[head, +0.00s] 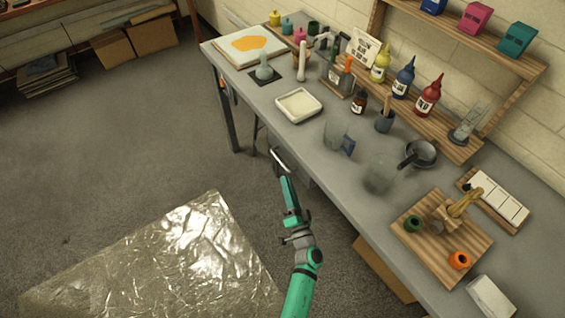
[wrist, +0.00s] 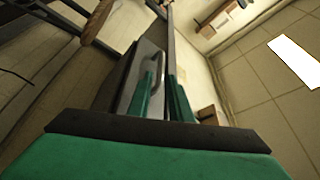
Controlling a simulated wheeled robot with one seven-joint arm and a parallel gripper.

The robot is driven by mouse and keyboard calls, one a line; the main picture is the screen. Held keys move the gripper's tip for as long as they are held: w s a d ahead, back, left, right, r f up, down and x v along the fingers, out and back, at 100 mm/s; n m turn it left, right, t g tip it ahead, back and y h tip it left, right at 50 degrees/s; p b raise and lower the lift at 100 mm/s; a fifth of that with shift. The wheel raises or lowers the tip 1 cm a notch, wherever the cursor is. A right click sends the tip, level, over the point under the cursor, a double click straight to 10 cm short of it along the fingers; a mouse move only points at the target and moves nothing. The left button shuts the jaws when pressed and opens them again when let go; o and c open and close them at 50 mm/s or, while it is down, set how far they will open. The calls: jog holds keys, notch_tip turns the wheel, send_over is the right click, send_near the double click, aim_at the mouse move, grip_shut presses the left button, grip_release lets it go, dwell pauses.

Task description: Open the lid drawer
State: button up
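The drawer (wrist: 132,88) shows in the wrist view as a grey front under the table, with a curved dark handle (wrist: 158,68). It looks shut, though much of it is hidden. My gripper (wrist: 164,92) has its two green fingers apart, with nothing seen held between them. The handle lies just beyond the left finger; I cannot tell whether they touch. In the head view my gripper (head: 283,174) is at the table's front edge, beside a pale curved piece (head: 280,160) that may be the handle. The table top and my arm hide most of the drawer there.
The grey table (head: 300,140) carries a white tray (head: 298,105), clear cups, a dark pan (head: 421,153), paint bottles and a wooden board (head: 408,240). A crinkled sheet (head: 150,265) lies on the floor.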

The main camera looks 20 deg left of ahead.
aim_at(281, 162)
jog(key=x, duration=0.9)
grip_shut()
